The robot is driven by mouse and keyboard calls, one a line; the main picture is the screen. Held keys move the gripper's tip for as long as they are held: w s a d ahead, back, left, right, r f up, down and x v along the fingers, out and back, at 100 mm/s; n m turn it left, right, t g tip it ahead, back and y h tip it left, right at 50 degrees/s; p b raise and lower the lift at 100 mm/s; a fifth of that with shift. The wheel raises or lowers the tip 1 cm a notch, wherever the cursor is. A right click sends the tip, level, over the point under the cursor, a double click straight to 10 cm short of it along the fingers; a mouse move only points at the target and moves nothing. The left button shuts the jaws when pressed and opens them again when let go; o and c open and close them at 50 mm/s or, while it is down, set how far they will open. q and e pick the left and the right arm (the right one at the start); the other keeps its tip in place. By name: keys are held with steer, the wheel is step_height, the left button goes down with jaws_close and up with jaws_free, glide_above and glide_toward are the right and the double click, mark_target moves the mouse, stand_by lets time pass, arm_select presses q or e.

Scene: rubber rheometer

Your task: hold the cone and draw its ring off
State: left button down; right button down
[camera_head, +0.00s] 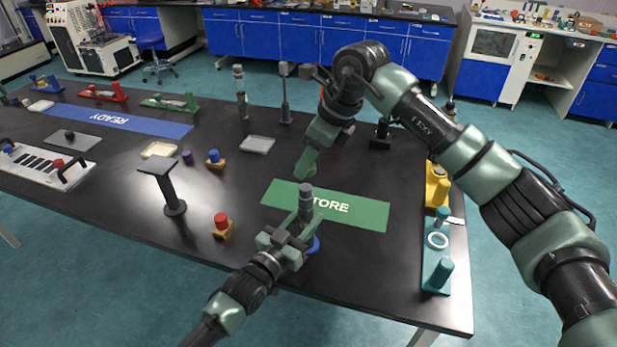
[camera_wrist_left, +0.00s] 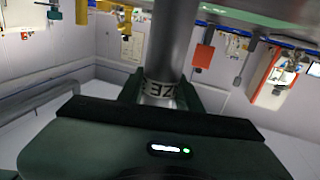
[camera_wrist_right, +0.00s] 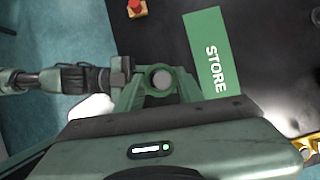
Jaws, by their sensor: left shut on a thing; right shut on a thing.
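The cone (camera_head: 306,196) is a grey, upright, rounded piece standing in my left gripper (camera_head: 299,226). In the left wrist view its metal shaft (camera_wrist_left: 172,40) rises between the fingers, with a lettered band low on it. My left gripper is shut on it. My right gripper (camera_head: 305,170) comes down from above, with its fingertips close over the cone's top in the head view. In the right wrist view its fingers close around a round grey piece (camera_wrist_right: 161,78), apparently the ring. The ring's edge against the cone cannot be made out clearly.
A blue piece (camera_head: 314,245) shows partly behind my left gripper. The green STORE mat (camera_head: 355,208) lies behind the cone. A red-topped block (camera_head: 222,226) and a black stand (camera_head: 173,190) are to the left. A teal fixture (camera_head: 437,268) stands at the right edge.

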arm_select(q)
steer(key=shift+f, duration=0.1)
arm_select(e)
step_height(320, 180, up, 8)
steer(key=shift+r, duration=0.2)
stand_by(0.5)
stand_by(0.3)
arm_select(q)
steer(key=c, duration=0.9)
jaws_free()
